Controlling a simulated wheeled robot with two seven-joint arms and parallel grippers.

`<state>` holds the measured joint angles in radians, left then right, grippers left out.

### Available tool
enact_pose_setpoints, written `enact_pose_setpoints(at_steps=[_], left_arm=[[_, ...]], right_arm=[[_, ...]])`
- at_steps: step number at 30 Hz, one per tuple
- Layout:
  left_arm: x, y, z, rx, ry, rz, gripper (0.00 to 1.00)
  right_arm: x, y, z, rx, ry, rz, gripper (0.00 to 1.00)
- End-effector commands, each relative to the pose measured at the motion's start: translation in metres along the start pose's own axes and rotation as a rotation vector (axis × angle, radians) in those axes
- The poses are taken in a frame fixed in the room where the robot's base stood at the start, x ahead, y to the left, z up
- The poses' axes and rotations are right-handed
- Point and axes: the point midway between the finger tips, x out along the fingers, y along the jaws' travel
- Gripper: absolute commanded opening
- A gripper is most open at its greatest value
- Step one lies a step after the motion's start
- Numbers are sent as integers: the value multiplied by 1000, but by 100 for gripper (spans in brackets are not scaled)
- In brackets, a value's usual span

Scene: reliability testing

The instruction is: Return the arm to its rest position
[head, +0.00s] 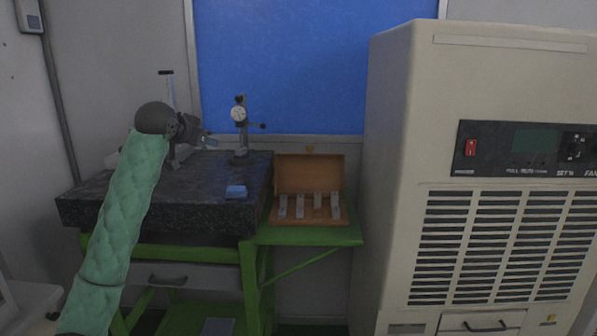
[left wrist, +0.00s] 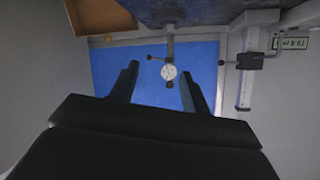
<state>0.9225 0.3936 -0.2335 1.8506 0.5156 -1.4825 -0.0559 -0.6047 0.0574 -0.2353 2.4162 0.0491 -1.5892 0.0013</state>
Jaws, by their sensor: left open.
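My left arm (head: 128,205), in a green padded sleeve, reaches up from the lower left over the dark granite plate (head: 150,205). Its gripper (head: 210,140) is above the plate, left of the dial gauge on its stand (head: 239,115). In the left wrist view the gripper (left wrist: 160,80) has its two dark fingers spread apart with nothing held. The dial gauge (left wrist: 169,72) shows there between the fingers, farther off. My right gripper is in neither view.
An open wooden box (head: 310,175) with several pale pieces sits on the green side shelf (head: 300,236). A height gauge (left wrist: 245,80) stands nearby. A large beige cabinet (head: 400,150) fills the right.

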Motion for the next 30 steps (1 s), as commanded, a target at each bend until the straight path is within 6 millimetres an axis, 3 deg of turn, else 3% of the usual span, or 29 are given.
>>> enact_pose_setpoints(at_steps=[1, 9, 20, 30], left_arm=[[1, 17, 19, 0, -14, -10, 47], [-6, 80, 107, -17, -82, -66, 47], [-27, 153, 221, -48, -175, -85, 47], [-60, 217, 324, -94, -271, -60, 47]], right_arm=[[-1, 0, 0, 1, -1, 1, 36], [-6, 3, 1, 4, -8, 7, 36], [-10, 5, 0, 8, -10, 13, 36], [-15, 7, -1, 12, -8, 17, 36]])
